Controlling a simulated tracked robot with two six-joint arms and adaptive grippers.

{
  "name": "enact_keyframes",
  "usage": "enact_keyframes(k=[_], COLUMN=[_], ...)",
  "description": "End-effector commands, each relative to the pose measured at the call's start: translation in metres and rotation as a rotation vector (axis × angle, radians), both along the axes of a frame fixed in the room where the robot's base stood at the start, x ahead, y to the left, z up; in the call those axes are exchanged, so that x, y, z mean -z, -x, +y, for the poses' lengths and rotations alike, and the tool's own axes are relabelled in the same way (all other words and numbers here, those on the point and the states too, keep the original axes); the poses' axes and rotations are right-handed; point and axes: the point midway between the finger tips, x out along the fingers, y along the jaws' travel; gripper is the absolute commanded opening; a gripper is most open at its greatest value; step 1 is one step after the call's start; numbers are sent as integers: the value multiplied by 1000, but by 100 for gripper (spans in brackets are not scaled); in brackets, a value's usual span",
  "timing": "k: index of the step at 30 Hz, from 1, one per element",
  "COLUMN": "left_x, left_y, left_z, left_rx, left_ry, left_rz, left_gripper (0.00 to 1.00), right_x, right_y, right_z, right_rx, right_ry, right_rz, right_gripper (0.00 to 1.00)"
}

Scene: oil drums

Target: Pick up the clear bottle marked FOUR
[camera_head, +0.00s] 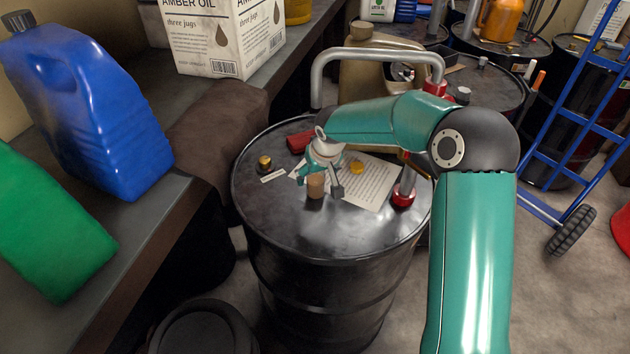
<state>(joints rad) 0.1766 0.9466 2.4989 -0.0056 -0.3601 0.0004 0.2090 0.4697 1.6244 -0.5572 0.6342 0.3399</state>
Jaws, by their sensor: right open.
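My right arm reaches in from the right over a black oil drum (330,240). My right gripper (321,184) points down just above the drum top, open. A small tan-brown object (315,187) stands upright on the drum top at its fingers, partly covered by them. I cannot tell whether it is between the fingers or just beyond them. It may be a small bottle, but no marking is readable. No bottle marked FOUR can be made out. My left gripper is out of view.
On the drum lie a printed sheet (372,188), a red object (299,142), a brass fitting (264,163) and a yellow item (357,167). A metal pipe handle (375,54) rises behind. A bench at left holds a blue jug (95,110). The drum's front top is bare.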

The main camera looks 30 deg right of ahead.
Motion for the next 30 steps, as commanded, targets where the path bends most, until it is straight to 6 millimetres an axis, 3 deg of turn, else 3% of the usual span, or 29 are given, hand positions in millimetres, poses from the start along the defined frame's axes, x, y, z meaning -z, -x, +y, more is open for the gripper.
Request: enact_keyframes(k=[5, 13, 24, 25, 30], left_x=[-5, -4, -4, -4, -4], left_y=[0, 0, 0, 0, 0], left_z=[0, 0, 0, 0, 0], left_rx=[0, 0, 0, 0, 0], left_ry=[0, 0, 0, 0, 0], left_rz=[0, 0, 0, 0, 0], left_gripper=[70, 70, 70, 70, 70], right_x=[17, 20, 19, 19, 19], right_y=[-7, -8, -8, -8, -8], right_z=[-2, -2, -2, -2, -2], right_rx=[2, 1, 1, 1, 1], right_ry=[-1, 0, 0, 0, 0], right_rz=[-1, -3, -2, -2, -3], right_gripper=[77, 75, 13, 10, 9])
